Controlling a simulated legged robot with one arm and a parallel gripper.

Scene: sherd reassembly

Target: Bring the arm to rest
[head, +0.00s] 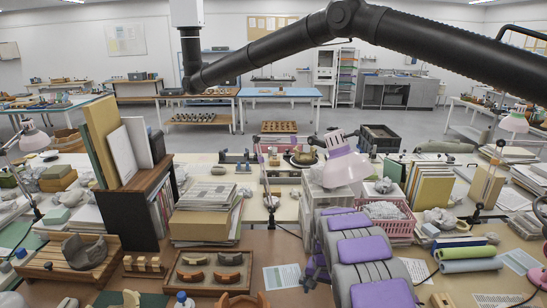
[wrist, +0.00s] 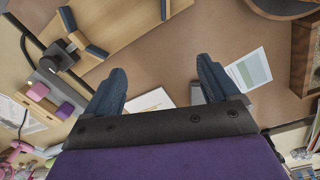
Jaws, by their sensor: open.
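My gripper (wrist: 163,72) is open in the wrist view. Its two dark blue fingers stand wide apart with nothing between them. Below the gap are brown tabletop and a pale sheet. In the head view my black arm (head: 270,45) is raised and stretches across the top, from the right edge to an elbow and then left. The arm is clear of the table in that view.
A wooden tray of curved sherds (head: 214,272) and a wooden stand (head: 55,268) bearing a grey curved piece are at the front left. A shelf of books (head: 140,205), stacked papers (head: 205,212), a lamp (head: 343,165) and a pink basket (head: 385,226) crowd the table.

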